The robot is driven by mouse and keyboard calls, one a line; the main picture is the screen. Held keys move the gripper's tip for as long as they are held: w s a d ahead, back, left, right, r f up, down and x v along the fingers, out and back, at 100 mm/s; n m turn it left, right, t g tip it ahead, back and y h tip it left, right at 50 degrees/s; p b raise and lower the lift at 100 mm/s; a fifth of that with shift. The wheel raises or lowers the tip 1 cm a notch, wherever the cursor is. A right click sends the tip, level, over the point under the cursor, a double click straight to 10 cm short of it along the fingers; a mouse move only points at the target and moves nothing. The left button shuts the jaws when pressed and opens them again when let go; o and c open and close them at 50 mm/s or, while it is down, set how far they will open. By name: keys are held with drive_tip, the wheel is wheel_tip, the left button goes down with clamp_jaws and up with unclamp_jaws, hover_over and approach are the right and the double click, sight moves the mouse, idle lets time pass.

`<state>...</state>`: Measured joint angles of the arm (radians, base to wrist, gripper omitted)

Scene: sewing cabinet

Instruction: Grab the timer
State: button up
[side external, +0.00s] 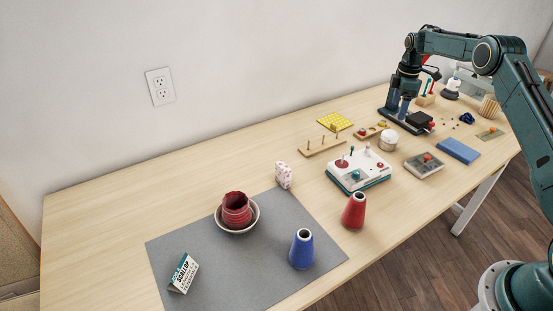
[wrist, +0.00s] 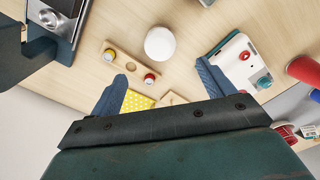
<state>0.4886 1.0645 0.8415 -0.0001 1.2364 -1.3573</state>
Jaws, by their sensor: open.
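No thing here is plainly marked as the timer. A small white round body (side external: 388,140) on the table looks most like it; it also shows in the wrist view as a white disc (wrist: 160,44). My gripper (side external: 399,106) points down at the back right of the table, beyond the white round body. In the wrist view my gripper (wrist: 162,82) has its two blue fingers spread apart, with nothing held between them. The white body shows apart from both fingers.
A wooden strip with small spools (side external: 370,131), a yellow dotted pad (side external: 335,122) and a white joystick panel (side external: 358,171) lie close by. A dark machine on a base (wrist: 60,22) stands near my gripper. A red cone (side external: 354,211) stands in front.

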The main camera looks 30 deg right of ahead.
sight(391, 133)
drive_tip(key=shift+f, duration=3.9)
drive_tip(key=shift+f, duration=0.1)
drive_tip(key=shift+f, duration=2.5)
drive_tip(key=shift+c, duration=0.2)
drive_tip(key=c, duration=1.1)
